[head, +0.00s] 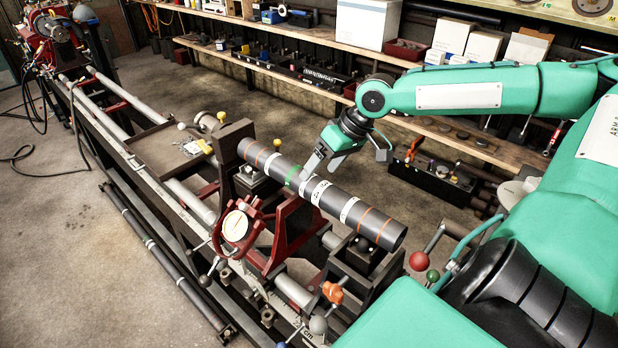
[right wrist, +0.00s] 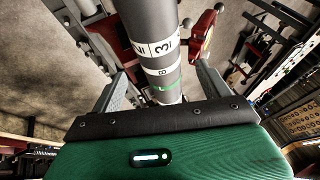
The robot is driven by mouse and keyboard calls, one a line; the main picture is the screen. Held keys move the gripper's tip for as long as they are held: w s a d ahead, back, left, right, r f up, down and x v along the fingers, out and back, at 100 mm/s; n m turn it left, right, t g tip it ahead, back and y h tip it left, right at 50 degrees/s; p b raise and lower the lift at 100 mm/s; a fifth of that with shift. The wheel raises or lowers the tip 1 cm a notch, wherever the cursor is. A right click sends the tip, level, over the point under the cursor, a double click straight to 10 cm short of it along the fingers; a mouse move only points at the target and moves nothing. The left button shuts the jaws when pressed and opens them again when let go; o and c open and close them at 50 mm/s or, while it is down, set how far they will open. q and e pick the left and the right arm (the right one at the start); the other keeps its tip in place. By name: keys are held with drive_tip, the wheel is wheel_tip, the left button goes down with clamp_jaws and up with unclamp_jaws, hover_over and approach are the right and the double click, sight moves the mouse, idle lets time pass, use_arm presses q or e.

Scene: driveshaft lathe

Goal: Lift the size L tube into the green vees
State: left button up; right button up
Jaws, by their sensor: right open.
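A dark tube (head: 345,205) with orange, white and green bands lies across the lathe on dark end supports, above a red stand (head: 293,226). Its white bands carry black marks; I cannot make out a size letter. My right gripper (head: 314,166) is at the tube's middle, next to the green band. In the right wrist view the open fingers (right wrist: 166,85) stand either side of the tube (right wrist: 150,20), with gaps visible. I cannot make out green vees. My left gripper is not in view.
A round dial (head: 235,226) with red handles stands left of the red stand. A long banded dark bar (head: 150,243) lies low beside the lathe bed. Shelves with boxes (head: 365,22) and tools run along the back. Bare floor (head: 60,215) shows at left.

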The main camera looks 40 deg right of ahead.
sight(314, 175)
drive_tip(key=shift+x, duration=0.75)
drive_tip(key=shift+w+a+f, duration=0.25)
drive_tip(key=shift+f, duration=0.35)
drive_tip(key=shift+b+x, duration=0.4)
drive_tip(key=shift+x, duration=0.6)
drive_tip(key=shift+w+a+f+b, duration=0.15)
drive_tip(key=shift+w+f+b, duration=0.2)
drive_tip(key=shift+f, duration=0.2)
clamp_jaws()
drive_tip(key=shift+w+r, duration=0.1)
